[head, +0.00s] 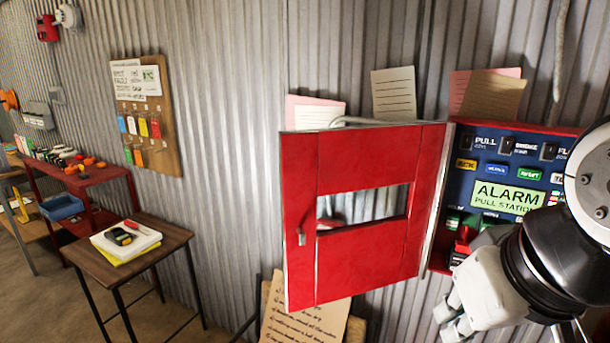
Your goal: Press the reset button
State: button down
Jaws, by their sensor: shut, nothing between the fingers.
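The alarm panel is a red wall cabinet with a blue face (483,150), its red door (368,265) swung open to the left. A green button (501,171) sits in the upper button row, with a blurred label that seems to read reset. It is right of a blue button (496,169) and a yellow one (466,164). My gripper (452,318) is at the lower right, below the panel and apart from the green button. It looks shut and empty. My arm hides the panel's lower right.
A green alarm sign (507,197) sits below the buttons, and black switches (506,146) above them. A red part (462,243) is at the panel's lower left. A handwritten board (303,317) leans below the door. A small table (155,262) stands to the left.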

aim_at(525, 173)
jog(key=z, duration=0.95)
